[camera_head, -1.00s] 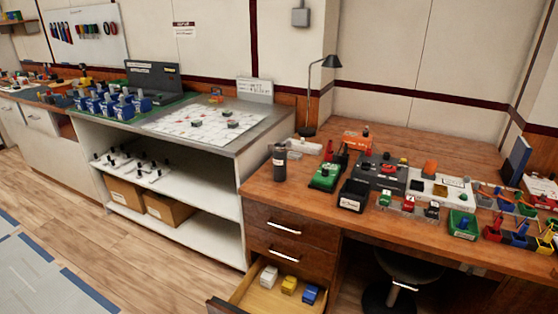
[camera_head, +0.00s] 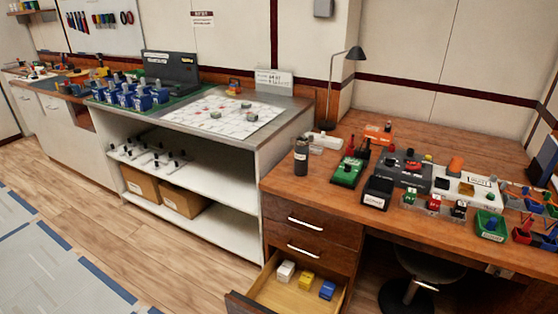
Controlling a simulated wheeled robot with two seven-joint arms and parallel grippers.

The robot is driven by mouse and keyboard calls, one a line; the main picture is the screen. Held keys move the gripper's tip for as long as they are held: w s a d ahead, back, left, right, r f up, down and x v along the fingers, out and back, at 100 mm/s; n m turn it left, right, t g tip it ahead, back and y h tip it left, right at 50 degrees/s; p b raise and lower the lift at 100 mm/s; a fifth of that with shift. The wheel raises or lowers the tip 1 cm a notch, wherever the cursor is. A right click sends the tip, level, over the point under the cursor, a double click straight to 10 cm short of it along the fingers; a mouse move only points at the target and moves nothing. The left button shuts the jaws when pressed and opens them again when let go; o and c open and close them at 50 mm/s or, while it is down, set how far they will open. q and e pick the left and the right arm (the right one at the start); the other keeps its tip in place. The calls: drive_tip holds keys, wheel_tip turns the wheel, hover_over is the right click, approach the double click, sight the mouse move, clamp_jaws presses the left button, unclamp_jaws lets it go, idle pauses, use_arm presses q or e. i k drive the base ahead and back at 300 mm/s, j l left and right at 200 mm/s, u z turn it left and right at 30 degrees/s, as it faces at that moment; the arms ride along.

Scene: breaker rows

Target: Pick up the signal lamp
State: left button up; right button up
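I cannot tell for certain which thing is the signal lamp. Small green (camera_head: 410,197), red (camera_head: 434,202) and black (camera_head: 458,209) pieces with white faces stand in a row on the wooden desk (camera_head: 340,213). An orange rounded piece (camera_head: 455,165) stands behind them, by a white panel (camera_head: 467,184). A green box with a black knob (camera_head: 347,172) and a dark grey device (camera_head: 403,170) are to the left. Neither of my grippers is in view.
An open drawer (camera_head: 262,297) holds white, yellow and blue blocks. A desk lamp (camera_head: 331,90) and black cylinder (camera_head: 301,158) stand at the desk's left. A stool (camera_head: 408,292) sits below. Floor at left is clear.

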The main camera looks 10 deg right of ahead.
sight(301, 152)
drive_tip(key=i+j+u, duration=0.6)
drive_tip(key=u, duration=0.15)
drive_tip(key=i+j+u, duration=0.2)
drive_tip(key=i+u, duration=0.2)
drive_tip(key=i+z, duration=0.1)
drive_tip(key=i, duration=0.3)
drive_tip(key=i+j+z, duration=0.1)
drive_tip(key=i, duration=0.3)
drive_tip(key=j, duration=0.1)
